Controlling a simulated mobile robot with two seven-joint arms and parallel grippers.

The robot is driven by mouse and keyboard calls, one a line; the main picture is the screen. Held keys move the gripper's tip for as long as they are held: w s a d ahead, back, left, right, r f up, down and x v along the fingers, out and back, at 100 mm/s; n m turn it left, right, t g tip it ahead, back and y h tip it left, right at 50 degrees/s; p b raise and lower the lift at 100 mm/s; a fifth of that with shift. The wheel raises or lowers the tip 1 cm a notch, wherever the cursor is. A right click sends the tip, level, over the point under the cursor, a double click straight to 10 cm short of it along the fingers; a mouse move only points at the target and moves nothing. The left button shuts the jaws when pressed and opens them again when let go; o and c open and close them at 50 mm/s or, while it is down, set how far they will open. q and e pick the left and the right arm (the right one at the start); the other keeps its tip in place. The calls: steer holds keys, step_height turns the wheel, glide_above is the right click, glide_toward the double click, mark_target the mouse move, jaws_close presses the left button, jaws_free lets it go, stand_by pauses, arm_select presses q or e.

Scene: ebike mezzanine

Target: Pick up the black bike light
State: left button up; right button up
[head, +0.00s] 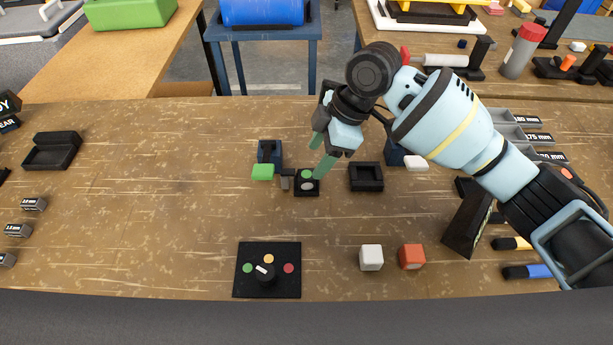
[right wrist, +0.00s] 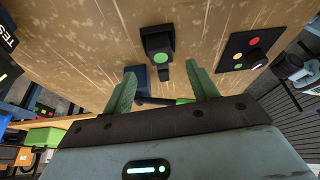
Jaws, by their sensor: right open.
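A small black block (head: 307,187) with a green disc and a grey disc on it stands in the middle of the table. It also shows in the right wrist view (right wrist: 156,33), with its green disc facing me. A smaller dark piece (head: 287,178) sits just left of it, and in the right wrist view this piece (right wrist: 164,72) lies between my fingers in line of sight. I cannot tell which of the two is the bike light. My right gripper (head: 320,153) is open and empty, with green fingers above and close to the block. My left gripper is out of view.
A blue holder (head: 270,150) and a green block (head: 262,172) stand left. A square black tray (head: 366,177) is right. A panel with coloured dots (head: 267,286), a white cube (head: 371,258) and a red cube (head: 412,257) are nearer. The table's left middle is clear.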

mark_target(307, 174)
steer(key=shift+x, duration=2.85)
steer(key=shift+d, duration=0.1)
steer(key=shift+c, duration=0.5)
steer(key=c, duration=1)
